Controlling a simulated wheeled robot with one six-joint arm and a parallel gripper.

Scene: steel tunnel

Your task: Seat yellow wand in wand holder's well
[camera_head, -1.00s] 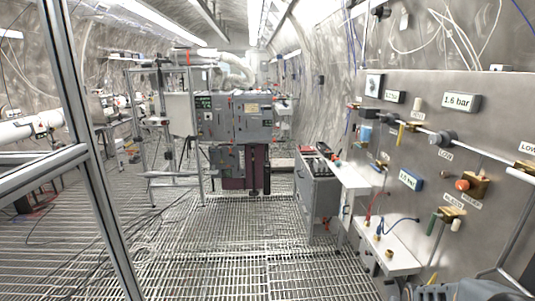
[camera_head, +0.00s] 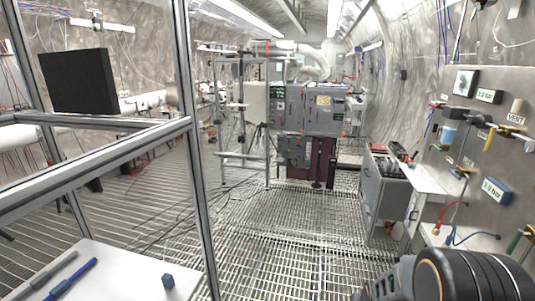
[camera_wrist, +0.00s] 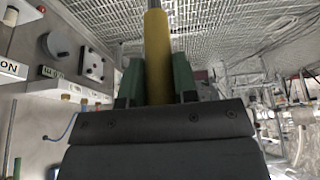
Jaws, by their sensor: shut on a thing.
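The yellow wand (camera_wrist: 157,40) stands out from between the green fingers of my gripper (camera_wrist: 159,78) in the wrist view. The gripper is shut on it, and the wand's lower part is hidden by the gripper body. In the head view only a dark, rounded part of my arm shows at the lower right; the gripper and wand are not visible there.
A white table (camera_head: 110,268) at the lower left carries a blue rod (camera_head: 72,279), a grey rod (camera_head: 42,270) and a small blue block (camera_head: 168,281). A metal frame post (camera_head: 199,190) stands beside it. The valve panel (camera_head: 505,140) is at right. Grated floor (camera_head: 290,245) lies open ahead.

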